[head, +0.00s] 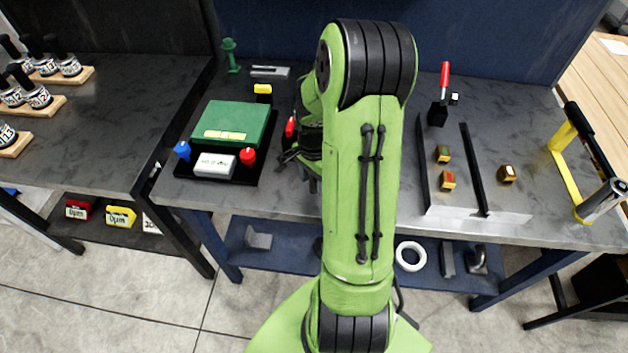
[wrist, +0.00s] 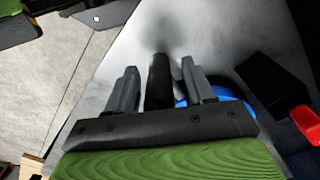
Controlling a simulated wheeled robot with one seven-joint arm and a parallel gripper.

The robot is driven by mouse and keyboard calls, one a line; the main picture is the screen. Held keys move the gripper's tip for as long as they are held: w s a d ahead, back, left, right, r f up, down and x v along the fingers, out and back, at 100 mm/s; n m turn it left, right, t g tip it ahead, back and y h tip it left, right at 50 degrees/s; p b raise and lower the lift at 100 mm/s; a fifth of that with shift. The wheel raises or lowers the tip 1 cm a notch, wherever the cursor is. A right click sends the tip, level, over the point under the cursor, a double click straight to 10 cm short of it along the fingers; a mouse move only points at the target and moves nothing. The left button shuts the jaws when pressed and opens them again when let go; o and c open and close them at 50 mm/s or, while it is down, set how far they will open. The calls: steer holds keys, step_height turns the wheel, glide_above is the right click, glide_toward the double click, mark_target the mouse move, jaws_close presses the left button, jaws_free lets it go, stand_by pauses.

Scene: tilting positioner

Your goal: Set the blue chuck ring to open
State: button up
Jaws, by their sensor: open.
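In the wrist view a blue rounded part (wrist: 232,93), which looks like the chuck ring, shows behind and right of my right finger. Much of it is hidden by that finger and the gripper body. A black bar (wrist: 158,82) stands between the two fingers of my gripper (wrist: 160,70), with a visible gap on each side. I cannot tell whether the bar joins the blue part. My gripper is open. In the head view only a dark part of the gripper (head: 303,155) shows left of my green arm, which hides the chuck ring there.
A green block (head: 237,118) and a white box (head: 214,165) sit left on a black base, with blue (head: 183,150) and red (head: 247,157) knobs. A red-handled clamp (head: 443,80), black rails and a yellow-framed black handle (head: 590,140) stand right. A black block (wrist: 272,85) is close in the wrist view.

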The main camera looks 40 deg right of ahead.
steer(key=shift+c, duration=0.2)
jaws_close()
steer(key=shift+s+d, duration=0.1)
